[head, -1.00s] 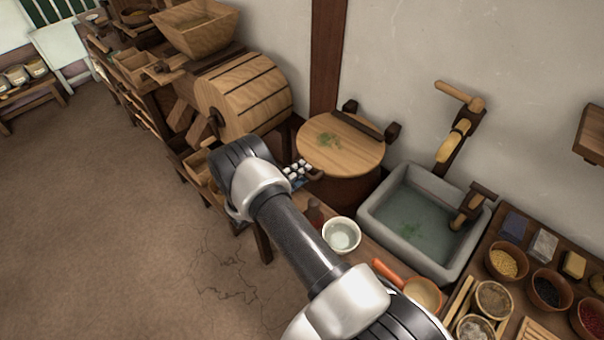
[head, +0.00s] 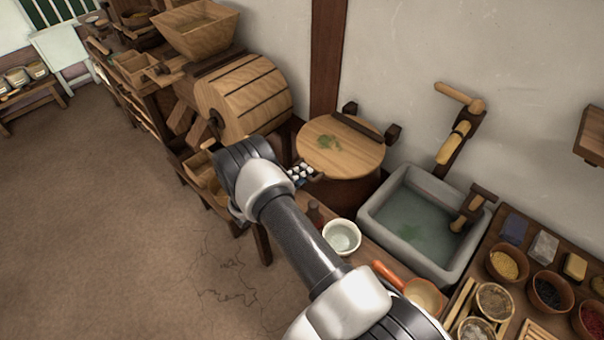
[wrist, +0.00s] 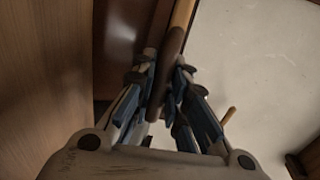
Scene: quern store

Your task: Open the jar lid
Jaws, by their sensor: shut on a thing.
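The jar (head: 345,188) is a dark, wide vessel standing against the wall in the head view. Its round light-wood lid (head: 350,152) lies over the top, with a dark bar across its back edge and a green patch on it. My gripper (head: 303,175) is at the lid's near left edge, partly hidden by my arm. In the wrist view my gripper (wrist: 166,88) is shut on a dark rounded bar, which appears to be the lid handle (wrist: 174,52). The exact contact is dim.
A wooden drum mill (head: 245,97) stands left of the jar. A stone sink (head: 375,222) is to its right. A white bowl (head: 342,237) and an orange-handled pan (head: 424,294) sit on the near bench. Open floor (head: 90,230) lies at left.

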